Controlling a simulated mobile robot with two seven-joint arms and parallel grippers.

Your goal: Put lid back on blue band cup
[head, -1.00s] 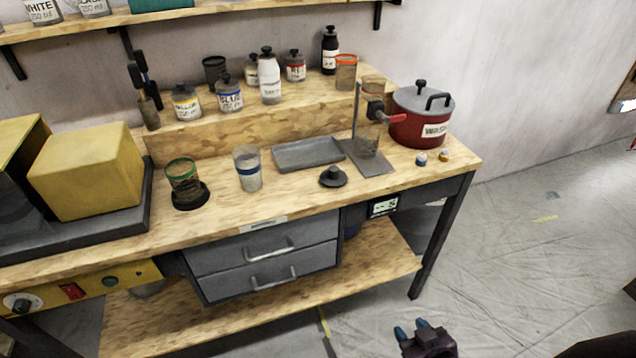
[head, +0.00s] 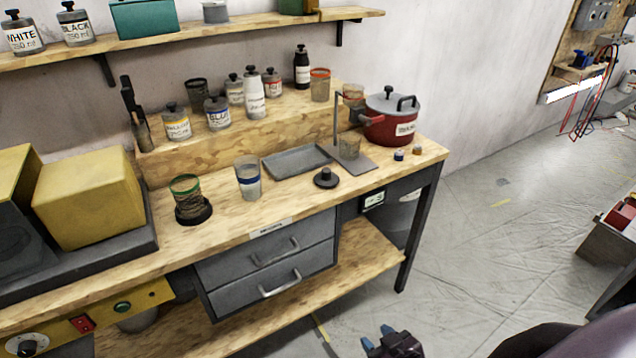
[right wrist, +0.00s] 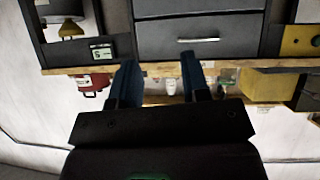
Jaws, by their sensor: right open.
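The blue band cup (head: 248,180) stands upright and open-topped on the workbench, left of the grey tray. A black round lid with a knob (head: 326,178) lies on the bench to the right of the cup, near the front edge, apart from it. My right gripper (head: 378,338) is at the bottom of the head view, low in front of the bench and well away from both. In the right wrist view its two blue fingers (right wrist: 160,76) are spread with nothing between them. My left gripper is not in view.
A green band cup (head: 186,190) sits on a dark round base left of the blue band cup. Open floor lies right of the bench.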

